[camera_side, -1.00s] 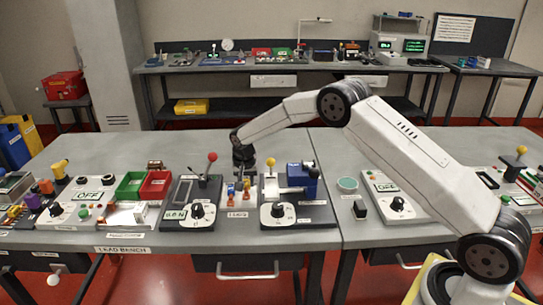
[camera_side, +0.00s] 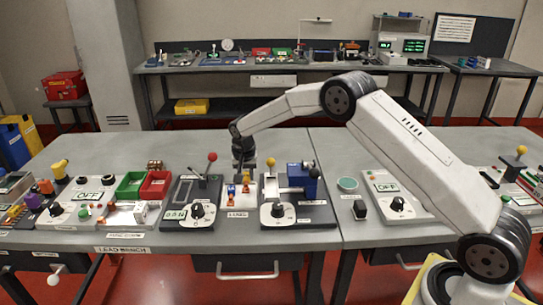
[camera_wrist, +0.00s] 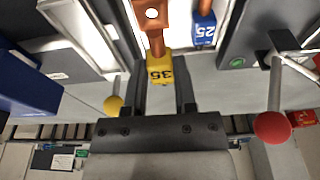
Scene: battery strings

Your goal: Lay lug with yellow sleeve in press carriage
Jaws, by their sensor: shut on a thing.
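The lug with the yellow sleeve marked 35 (camera_wrist: 160,68) is copper with a holed flat end. My gripper (camera_wrist: 160,95) is shut on its sleeve; in the side view the gripper (camera_side: 244,176) is over the white lug holder (camera_side: 238,208). The lug with the blue sleeve marked 25 (camera_wrist: 204,28) stands beside it, apart from my fingers. The press with the blue block (camera_side: 302,178) and yellow-knobbed lever stands just right of the holder; its carriage is too small to make out clearly.
A red-knobbed lever (camera_side: 212,157) stands on the unit left of the holder, and a yellow knob (camera_side: 270,162) rises close on the right. Green (camera_side: 131,185) and red (camera_side: 156,185) bins lie further left.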

